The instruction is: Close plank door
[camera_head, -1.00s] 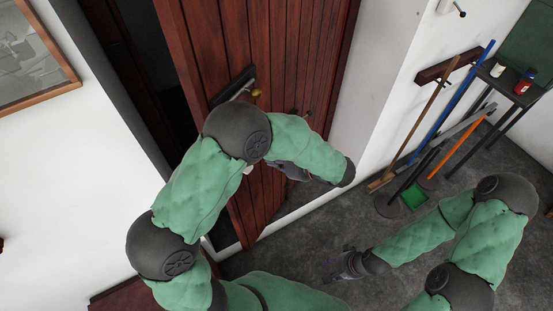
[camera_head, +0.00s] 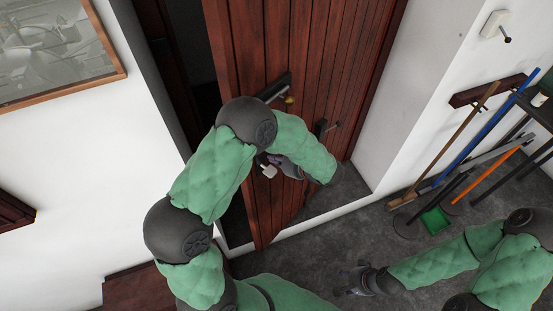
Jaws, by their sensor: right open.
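The reddish-brown plank door (camera_head: 309,55) stands ajar, with a dark gap along its left edge. A dark bar handle (camera_head: 274,87) and a small brass knob (camera_head: 290,100) are on its face, and a dark latch (camera_head: 322,128) sits further right. My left arm crosses in front of the door. My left gripper (camera_head: 284,168) is at the lower part of the door face, partly hidden by the forearm; contact and jaw opening are unclear. My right gripper (camera_head: 349,281) is open and empty, low over the grey floor, apart from the door.
Brooms and tools, including a blue-handled one (camera_head: 482,124) and a green dustpan (camera_head: 435,219), lean at the right wall. A dark shelf or table stands at the far right. A framed picture (camera_head: 48,49) hangs on the left wall. Grey floor (camera_head: 300,262) is open before the door.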

